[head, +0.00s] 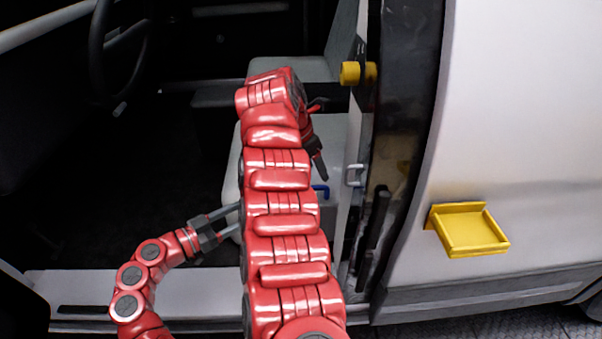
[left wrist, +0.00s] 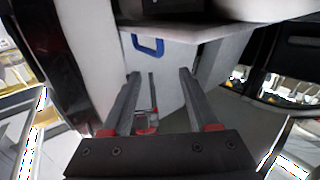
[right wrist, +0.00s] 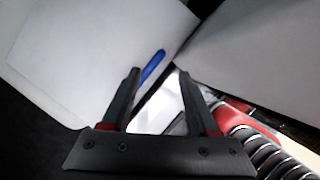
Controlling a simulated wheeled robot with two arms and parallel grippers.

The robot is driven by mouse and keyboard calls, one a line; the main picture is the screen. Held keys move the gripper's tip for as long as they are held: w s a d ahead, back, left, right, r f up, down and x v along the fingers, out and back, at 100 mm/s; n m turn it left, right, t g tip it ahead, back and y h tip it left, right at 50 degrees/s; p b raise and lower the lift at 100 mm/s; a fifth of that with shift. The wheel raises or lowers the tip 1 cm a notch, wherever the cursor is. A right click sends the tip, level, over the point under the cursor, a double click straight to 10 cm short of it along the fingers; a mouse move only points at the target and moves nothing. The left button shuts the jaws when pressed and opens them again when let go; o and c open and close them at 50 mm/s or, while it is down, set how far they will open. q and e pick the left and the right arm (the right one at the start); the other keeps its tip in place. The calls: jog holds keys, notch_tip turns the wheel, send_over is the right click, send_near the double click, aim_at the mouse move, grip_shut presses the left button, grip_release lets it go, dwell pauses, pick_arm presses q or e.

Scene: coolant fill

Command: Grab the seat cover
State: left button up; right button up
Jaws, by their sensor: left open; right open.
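The seat cover appears to be the pale grey seat panel with a blue handle. In the head view the near seat (head: 332,132) is mostly behind my right arm, and only a bit of the blue handle (head: 321,190) shows. My right gripper (head: 318,138) is open above the near seat; in the right wrist view the blue handle (right wrist: 153,66) lies just beyond its left finger. I cannot tell whether they touch. My left gripper (head: 237,217) is open and empty beside the seat's left edge. In the left wrist view the blue handle (left wrist: 148,46) is ahead, on a pale panel (left wrist: 172,75).
The door pillar with a yellow knob (head: 350,73) and a pale grab handle (head: 355,174) stands close right of the seat. A steering wheel (head: 103,45) is at upper left. A yellow tray (head: 470,232) is on the outer panel. The dark cab floor at left is clear.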

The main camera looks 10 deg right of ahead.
aim_at(324, 187)
pick_arm(q)
jog(key=x, duration=1)
jog(key=shift+d, duration=0.15)
pick_arm(e)
jog(key=x, duration=1)
jog(key=shift+f, duration=0.1)
pick_arm(q)
jog(key=shift+c, duration=0.3)
pick_arm(e)
jog(key=shift+c, duration=0.3)
pick_arm(q)
grip_shut()
pick_arm(e)
jog(key=shift+s, duration=0.1)
grip_shut()
jog(key=shift+d, duration=0.1)
